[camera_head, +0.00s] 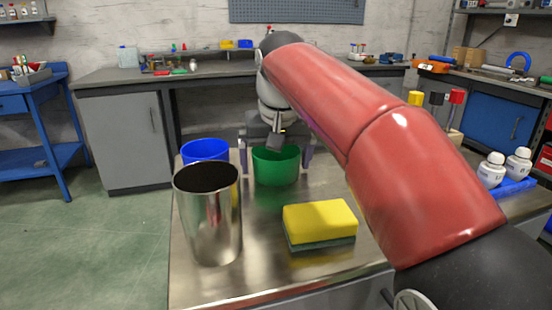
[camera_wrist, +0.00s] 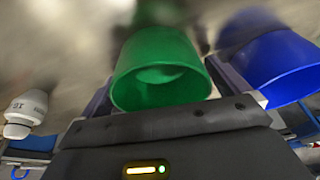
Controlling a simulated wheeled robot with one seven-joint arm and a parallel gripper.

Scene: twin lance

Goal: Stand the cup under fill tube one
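A green cup (camera_head: 275,168) stands upright on the metal table, right of a blue cup (camera_head: 204,150). My gripper (camera_head: 276,158) reaches down over the green cup, with one finger on each side of it. Narrow gaps show between the fingers and the cup in the head view, so the gripper looks open. In the wrist view the green cup (camera_wrist: 160,80) fills the space between the fingers (camera_wrist: 156,88), and the blue cup (camera_wrist: 275,65) lies just outside the right finger. I cannot make out a fill tube in either view.
A tall steel tumbler (camera_head: 209,215) stands at the table's near left. A yellow and green sponge (camera_head: 320,222) lies near the front. White bottles (camera_head: 491,170) sit in a blue tray at the right. The metal tabletop (camera_head: 262,235) is bare between tumbler and sponge.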

